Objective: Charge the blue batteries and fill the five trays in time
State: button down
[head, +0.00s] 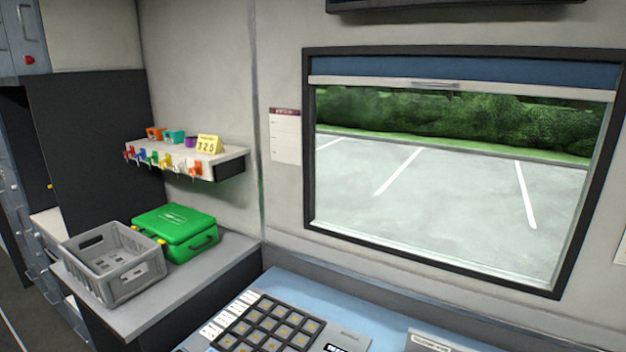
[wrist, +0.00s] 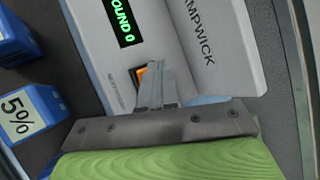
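In the wrist view, my gripper (wrist: 157,88) has its two fingers close together, shut with nothing seen between them. The fingertips are beside a small orange switch (wrist: 140,72) on a light grey panel (wrist: 225,80); I cannot tell whether they touch it. A display (wrist: 122,18) there reads "ROUND 0" in green. A blue battery (wrist: 45,95) with a "5%" label is at the left edge, and another blue block (wrist: 15,40) is above it. In the head view, a slotted black-and-grey unit (head: 270,325) sits on the blue-topped counter. My gripper is outside the head view.
A grey crate (head: 113,277) and a closed green case (head: 176,229) stand on the left counter (head: 172,314). A wall shelf (head: 222,160) holds small coloured cups, hanging keys and a yellow "325" card (head: 208,145). A large window (head: 455,180) is behind the blue counter (head: 300,285).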

jog(key=shift+f, duration=0.1)
dwell(0.3)
jog(key=shift+f, duration=0.6)
jog(key=shift+r, duration=0.15)
jog(key=shift+r+p, duration=0.4)
jog(key=shift+r, duration=0.15)
notch_tip(320, 180, up, 6)
jog(key=p, duration=0.4)
jog(key=shift+p, duration=0.4)
